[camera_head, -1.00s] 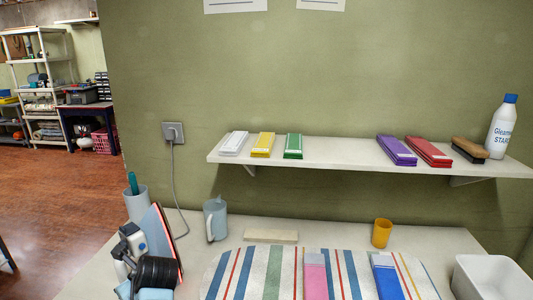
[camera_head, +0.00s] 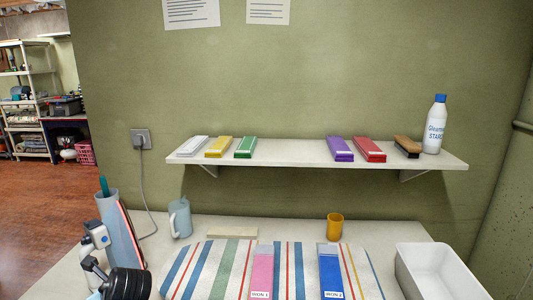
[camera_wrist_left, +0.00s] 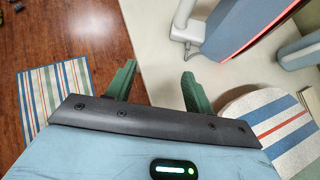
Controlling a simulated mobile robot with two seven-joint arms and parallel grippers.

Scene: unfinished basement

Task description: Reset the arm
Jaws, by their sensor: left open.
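My left gripper (camera_wrist_left: 155,88) shows in the left wrist view with its two green fingers spread apart and nothing between them. It hangs over the edge of the pale table (camera_wrist_left: 150,30), with wood floor to its left. My right gripper is in neither view.
A striped mat (camera_head: 207,262) bears a pink block (camera_head: 262,268) and a blue block (camera_head: 330,270). A mug (camera_head: 180,218), an orange cup (camera_head: 334,227) and a white bin (camera_head: 440,262) stand on the table. A shelf (camera_head: 290,157) with several colored blocks and a bottle (camera_head: 435,125) hangs above.

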